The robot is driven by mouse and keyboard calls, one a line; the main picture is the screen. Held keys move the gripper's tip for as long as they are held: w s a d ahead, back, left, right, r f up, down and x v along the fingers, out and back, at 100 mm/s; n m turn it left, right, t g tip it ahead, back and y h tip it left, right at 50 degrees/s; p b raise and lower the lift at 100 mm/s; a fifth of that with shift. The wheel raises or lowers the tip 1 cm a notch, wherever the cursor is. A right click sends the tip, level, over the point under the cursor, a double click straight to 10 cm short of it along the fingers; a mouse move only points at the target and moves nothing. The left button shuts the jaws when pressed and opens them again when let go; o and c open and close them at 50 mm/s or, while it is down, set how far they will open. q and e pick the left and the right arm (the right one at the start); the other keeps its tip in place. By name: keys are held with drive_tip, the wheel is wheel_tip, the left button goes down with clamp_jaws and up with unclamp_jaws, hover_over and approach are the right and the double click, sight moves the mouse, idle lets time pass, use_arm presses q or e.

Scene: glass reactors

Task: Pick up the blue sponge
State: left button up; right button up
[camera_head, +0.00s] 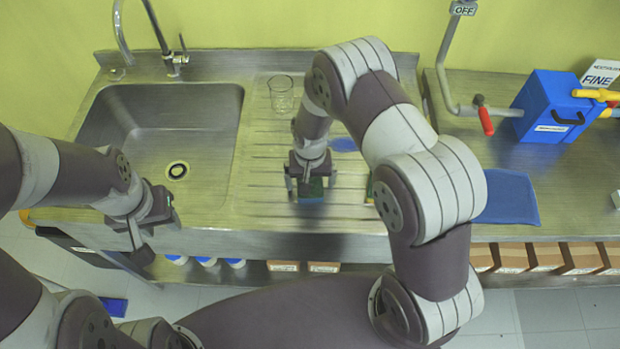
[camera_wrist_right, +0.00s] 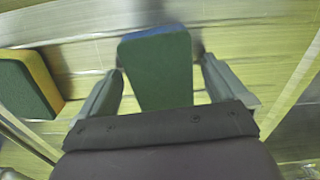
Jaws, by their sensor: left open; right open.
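The blue sponge (camera_wrist_right: 158,68) has a green top face and a blue edge. It lies on the ribbed steel drainboard, between the open fingers of my right gripper (camera_wrist_right: 160,80) in the right wrist view. In the head view the right gripper (camera_head: 311,186) points down over the drainboard and mostly covers the sponge (camera_head: 311,193). I cannot tell whether the fingers touch it. My left gripper (camera_head: 152,222) is open and empty near the sink's front edge.
A green-and-yellow sponge (camera_wrist_right: 30,85) lies to the left in the right wrist view. A glass beaker (camera_head: 281,94) stands behind the right gripper. The sink basin (camera_head: 150,130) is to the left. A blue cloth (camera_head: 510,198) and a blue box (camera_head: 548,108) are on the right counter.

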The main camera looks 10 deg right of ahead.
drive_tip(key=shift+s+a+r, duration=0.1)
drive_tip(key=shift+s+a, duration=0.05)
drive_tip(key=shift+s, duration=0.05)
drive_tip(key=c, duration=1.1)
drive_tip(key=shift+r, duration=0.1)
